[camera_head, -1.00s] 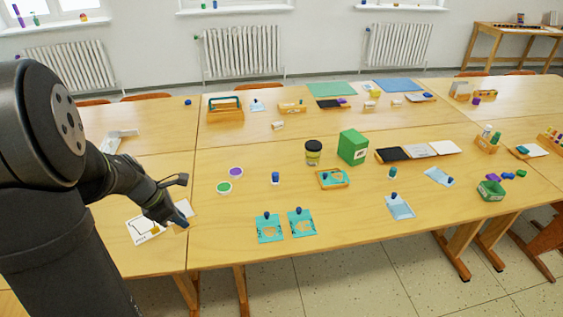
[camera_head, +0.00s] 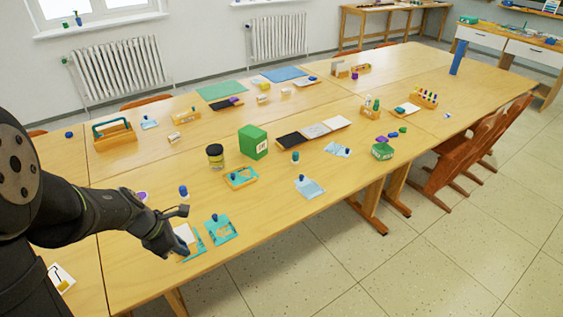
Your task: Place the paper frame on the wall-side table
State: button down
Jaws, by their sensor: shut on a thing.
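My gripper (camera_head: 178,249) is at the lower left in the head view, above the front part of the large table. It is shut on a small pale sheet, which I take to be the paper frame (camera_head: 184,233). Its lower part is hidden by my fingers, and it overlaps a turquoise card in the picture. A wooden table stands against the wall at the back (camera_head: 346,26), far from my gripper. Another table with white drawers (camera_head: 527,53) stands at the right wall.
The large table (camera_head: 250,205) carries turquoise cards (camera_head: 221,231), a green box (camera_head: 253,142), a dark jar (camera_head: 215,156) and a wooden carrier (camera_head: 115,134). Wooden chairs (camera_head: 450,165) stand along its right side. The tiled floor (camera_head: 420,255) at the lower right is open.

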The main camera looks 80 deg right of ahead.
jog(key=shift+f, duration=0.55)
jog(key=shift+w, duration=0.1)
jog(key=w+f, duration=0.2)
jog(key=w, duration=0.1)
jog(key=w+f, duration=0.2)
jog(key=w, duration=0.2)
jog(key=w+a+f, duration=0.1)
jog(key=w+f, duration=0.2)
jog(key=w, duration=0.1)
jog(key=shift+w+a, duration=0.1)
jog(key=shift+w, duration=0.15)
jog(key=shift+f, duration=1.95)
jog(key=shift+f, duration=0.1)
jog(key=c, duration=1.3)
grip_release()
jog(key=v, duration=1.2)
